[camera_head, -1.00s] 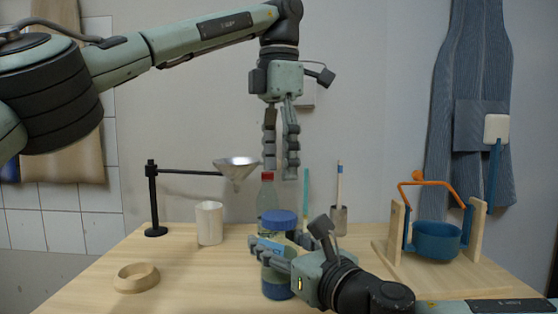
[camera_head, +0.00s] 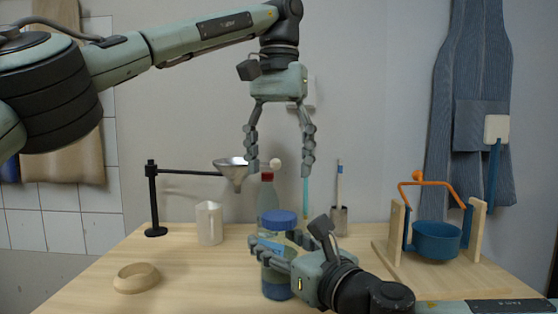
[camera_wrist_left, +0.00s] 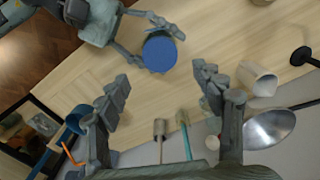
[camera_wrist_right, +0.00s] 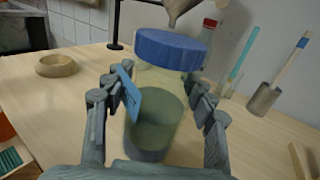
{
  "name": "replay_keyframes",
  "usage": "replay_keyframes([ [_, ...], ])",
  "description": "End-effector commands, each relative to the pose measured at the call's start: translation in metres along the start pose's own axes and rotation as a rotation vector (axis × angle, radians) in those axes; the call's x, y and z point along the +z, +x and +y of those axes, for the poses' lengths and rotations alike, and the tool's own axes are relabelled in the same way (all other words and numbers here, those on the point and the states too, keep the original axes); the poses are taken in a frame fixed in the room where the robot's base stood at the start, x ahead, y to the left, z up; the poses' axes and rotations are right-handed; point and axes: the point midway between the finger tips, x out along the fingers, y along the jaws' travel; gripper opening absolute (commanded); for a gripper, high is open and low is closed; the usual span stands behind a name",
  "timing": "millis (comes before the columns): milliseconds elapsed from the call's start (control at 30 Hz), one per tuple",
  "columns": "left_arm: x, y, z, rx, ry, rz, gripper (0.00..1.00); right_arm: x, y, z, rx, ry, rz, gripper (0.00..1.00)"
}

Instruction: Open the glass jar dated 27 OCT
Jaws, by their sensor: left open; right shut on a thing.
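A glass jar (camera_head: 276,288) with a blue lid (camera_head: 279,219) stands upright on the table, with dark greenish contents. The lid sits on the jar. A blue tag (camera_wrist_right: 130,92) is on its side; I cannot read any date. My right gripper (camera_head: 272,252) is shut around the jar body below the lid; its fingers flank the jar in the right wrist view (camera_wrist_right: 160,95). My left gripper (camera_head: 280,170) is open and empty, pointing down well above the lid. The left wrist view shows the lid (camera_wrist_left: 160,53) beyond its spread fingers.
Behind the jar stand a red-capped bottle (camera_head: 268,198) and a metal cup (camera_head: 339,221) with a brush. A funnel (camera_head: 232,173) on a black stand and a white jug (camera_head: 209,224) are left. A wooden ring (camera_head: 136,279) lies front left. A blue pot (camera_head: 436,240) hangs in a wooden frame at right.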

Motion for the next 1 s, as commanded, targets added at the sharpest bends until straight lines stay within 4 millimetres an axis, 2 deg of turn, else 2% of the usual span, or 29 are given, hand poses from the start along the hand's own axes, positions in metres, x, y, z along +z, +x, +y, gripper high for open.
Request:
replay_keyframes([
  [167, 0.0, 0.008, -0.001, -0.001, 0.059, -0.001, 0.67, 0.0, 0.0, -0.001, -0.001, 0.0, 0.0, 0.0],
  [600, 0.0, 0.07, -0.001, -0.001, 0.057, 0.0, 0.67, 0.0, 0.0, -0.001, -0.001, 0.0, 0.0, 0.0],
  [800, 0.0, 0.08, 0.0, 0.0, 0.057, 0.0, 0.67, 0.0, 0.0, -0.001, -0.001, 0.0, 0.0, 0.0],
  [1000, 0.0, 0.08, 0.0, 0.001, 0.056, 0.0, 0.67, 0.0, 0.0, -0.001, -0.001, 0.0, 0.0, 0.0],
])
